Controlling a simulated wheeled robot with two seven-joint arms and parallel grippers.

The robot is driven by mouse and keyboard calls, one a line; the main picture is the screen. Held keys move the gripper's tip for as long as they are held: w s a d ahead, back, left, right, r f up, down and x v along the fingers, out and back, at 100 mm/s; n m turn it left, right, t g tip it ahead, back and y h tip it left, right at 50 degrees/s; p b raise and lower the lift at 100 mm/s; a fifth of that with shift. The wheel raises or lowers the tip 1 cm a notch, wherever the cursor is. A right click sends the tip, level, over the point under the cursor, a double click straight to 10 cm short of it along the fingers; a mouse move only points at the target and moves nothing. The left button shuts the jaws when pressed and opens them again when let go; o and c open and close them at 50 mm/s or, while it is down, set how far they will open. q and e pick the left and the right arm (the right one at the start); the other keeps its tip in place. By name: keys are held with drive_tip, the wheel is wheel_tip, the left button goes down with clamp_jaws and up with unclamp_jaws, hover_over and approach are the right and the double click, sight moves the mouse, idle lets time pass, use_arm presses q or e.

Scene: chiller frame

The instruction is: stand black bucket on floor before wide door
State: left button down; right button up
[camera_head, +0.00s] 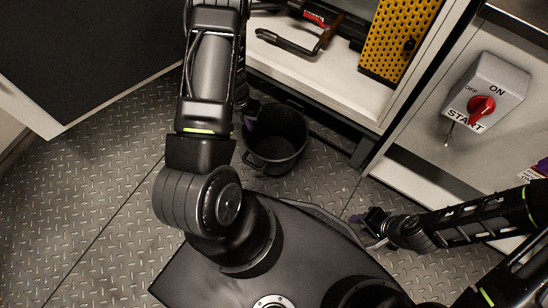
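The black bucket (285,150) is at the foot of the open cabinet, mouth up, and appears to stand on the metal floor. Its handle hangs at the near side. My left gripper (250,118) is at the bucket's left rim, mostly hidden behind my forearm; whether its fingers hold the rim cannot be made out. My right gripper (372,230) is apart from the bucket, low at the right, with its fingers apart and nothing between them. A wide dark door panel (90,45) with a pale edge stands swung out at the upper left.
The cabinet shelf (330,85) holds a handled tool (300,42) and a yellow perforated panel (400,38). A switch box (487,92) with a red knob is on the right front. Diamond-plate floor (110,190) is clear at the left.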

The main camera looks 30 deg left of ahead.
sight(250, 138)
use_arm(q)
wheel_tip(250, 138, down, 6)
drive_tip(key=b, duration=0.2)
drive_tip(key=shift+b, duration=0.3)
drive_tip(key=shift+f, duration=0.15)
drive_tip(key=shift+f+b, duration=0.75)
drive_tip(key=shift+f, duration=1.2)
drive_tip(key=c, duration=1.7)
unclamp_jaws()
